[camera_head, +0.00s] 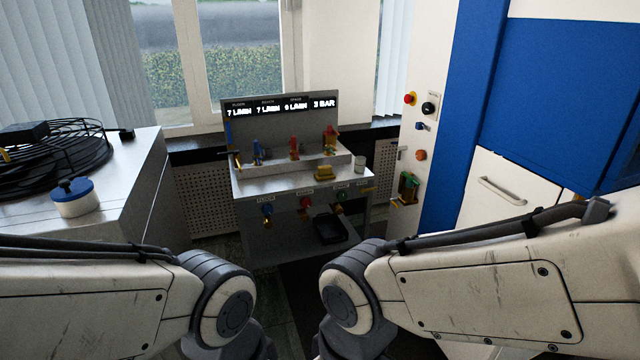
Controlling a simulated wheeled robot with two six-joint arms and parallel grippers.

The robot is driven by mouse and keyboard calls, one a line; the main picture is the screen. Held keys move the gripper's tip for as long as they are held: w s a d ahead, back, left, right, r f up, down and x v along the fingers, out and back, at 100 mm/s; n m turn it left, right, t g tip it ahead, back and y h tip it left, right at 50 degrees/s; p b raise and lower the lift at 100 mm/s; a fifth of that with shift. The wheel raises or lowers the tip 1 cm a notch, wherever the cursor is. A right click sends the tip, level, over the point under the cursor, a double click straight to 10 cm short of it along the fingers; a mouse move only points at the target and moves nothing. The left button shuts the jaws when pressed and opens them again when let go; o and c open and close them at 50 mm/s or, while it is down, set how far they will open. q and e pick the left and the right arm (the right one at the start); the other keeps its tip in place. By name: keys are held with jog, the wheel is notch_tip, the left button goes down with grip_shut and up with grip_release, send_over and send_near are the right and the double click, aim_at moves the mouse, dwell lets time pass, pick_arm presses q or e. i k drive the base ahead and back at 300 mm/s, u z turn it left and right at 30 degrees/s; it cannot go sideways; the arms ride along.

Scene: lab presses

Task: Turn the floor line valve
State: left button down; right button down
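A metal bench (250,240) stands at the centre. Its front carries a blue valve (267,209) at left, a red valve (305,202) in the middle and a green valve (340,196) at right. Small labels sit above them, too small to read surely, so I cannot tell which is the floor line valve. More small fittings stand on top: a blue one (257,152), a red one (294,148) and another red one (330,138). Both my arms show only up to their joints at the bottom; neither gripper is in view.
A display (280,106) behind the bench reads flow values and 3 BAR. A black tray (330,228) sits low at the bench front. A grey cabinet (120,215) with a cable coil (45,160) and blue-lidded pot (75,197) is left. A blue-white machine (455,120) stands right.

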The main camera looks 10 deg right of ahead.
aim_at(267, 209)
jog(key=z, duration=0.3)
jog(key=i, duration=1.7)
jog(key=u, duration=0.7)
